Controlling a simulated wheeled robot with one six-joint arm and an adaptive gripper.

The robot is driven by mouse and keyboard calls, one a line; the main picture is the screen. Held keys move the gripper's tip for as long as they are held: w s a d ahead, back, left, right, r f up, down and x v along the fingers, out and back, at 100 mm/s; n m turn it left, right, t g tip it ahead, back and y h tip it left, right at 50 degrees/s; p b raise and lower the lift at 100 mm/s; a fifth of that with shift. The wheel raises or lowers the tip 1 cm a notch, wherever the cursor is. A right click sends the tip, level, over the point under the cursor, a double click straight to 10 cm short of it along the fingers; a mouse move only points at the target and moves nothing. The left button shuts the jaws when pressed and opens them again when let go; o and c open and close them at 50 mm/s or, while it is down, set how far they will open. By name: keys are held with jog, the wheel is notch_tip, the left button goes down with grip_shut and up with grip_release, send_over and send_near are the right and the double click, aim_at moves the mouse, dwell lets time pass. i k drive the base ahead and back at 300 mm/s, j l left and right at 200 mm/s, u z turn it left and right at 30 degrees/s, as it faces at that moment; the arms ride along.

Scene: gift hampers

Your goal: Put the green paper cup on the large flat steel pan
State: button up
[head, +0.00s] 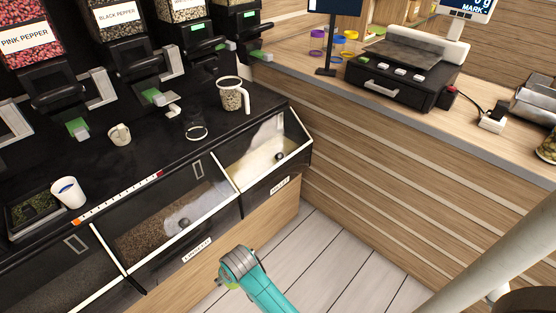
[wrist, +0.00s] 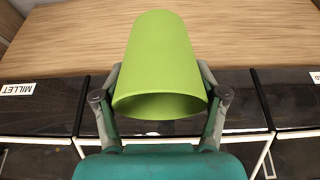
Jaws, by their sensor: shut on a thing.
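My gripper (wrist: 161,78) is shut on the green paper cup (wrist: 158,50) in the wrist view. A finger lies on each side of the cup, and its rim end faces the camera. In the head view my teal arm shows at the bottom, while the fingers and most of the cup are hidden. A large flat grey steel pan (head: 405,57) lies on top of the black scale (head: 395,80) on the wooden counter at the upper right. The cup is well apart from the pan, and the pan looks empty.
A black counter (head: 150,165) with bins, dispensers, a white cup (head: 67,192) and a clear jug (head: 233,95) stands at the left. The wooden counter (head: 410,110) has a monitor, colored rings (head: 318,45) and a power block (head: 492,121). Open floor lies between.

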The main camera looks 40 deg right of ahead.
aim_at(403, 52)
jog(key=z, duration=1.3)
